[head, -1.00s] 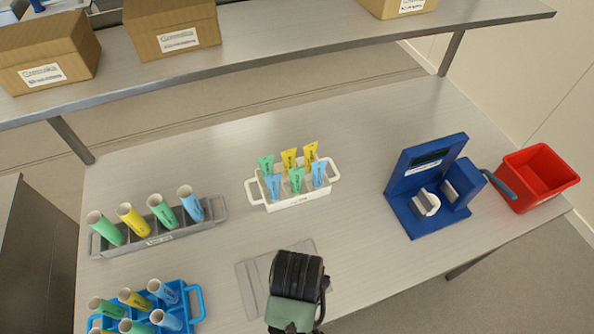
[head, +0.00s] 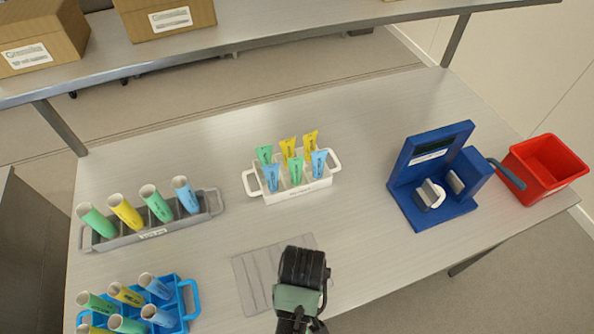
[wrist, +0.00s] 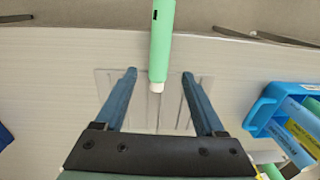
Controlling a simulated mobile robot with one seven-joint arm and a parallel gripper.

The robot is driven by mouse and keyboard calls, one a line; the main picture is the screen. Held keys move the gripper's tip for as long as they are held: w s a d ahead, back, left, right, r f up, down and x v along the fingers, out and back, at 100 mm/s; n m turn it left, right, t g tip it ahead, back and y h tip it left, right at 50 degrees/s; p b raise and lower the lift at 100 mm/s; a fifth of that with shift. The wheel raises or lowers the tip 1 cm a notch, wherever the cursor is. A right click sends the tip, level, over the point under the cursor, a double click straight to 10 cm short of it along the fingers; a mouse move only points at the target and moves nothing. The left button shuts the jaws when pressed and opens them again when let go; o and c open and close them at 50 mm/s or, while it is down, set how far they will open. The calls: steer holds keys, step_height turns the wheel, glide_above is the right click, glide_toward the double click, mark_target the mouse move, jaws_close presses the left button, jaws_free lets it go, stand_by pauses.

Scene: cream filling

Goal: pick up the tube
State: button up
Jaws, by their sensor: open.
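My gripper (wrist: 158,95) is open, with its two blue fingers apart. A green tube (wrist: 161,40) with a white cap shows in the wrist view, coming down from the top edge. Its capped end lies between the two fingers in the picture, with a gap on each side. I cannot tell its depth or what supports it. In the head view my arm's dark end stands over the grey mat (head: 256,279), and that tube is not visible there. Several green, yellow and blue tubes stand in the white rack (head: 297,190).
A grey rack (head: 158,234) and a blue rack (head: 190,299) at left hold several open tubes. A blue machine (head: 432,217) stands at right, beside a red bin (head: 545,178). Boxes (head: 170,27) sit on the shelf above. The bench between white rack and machine is clear.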

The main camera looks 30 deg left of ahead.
steer(key=shift+f+p, duration=0.45)
steer(key=shift+f, duration=2.1)
jaws_close()
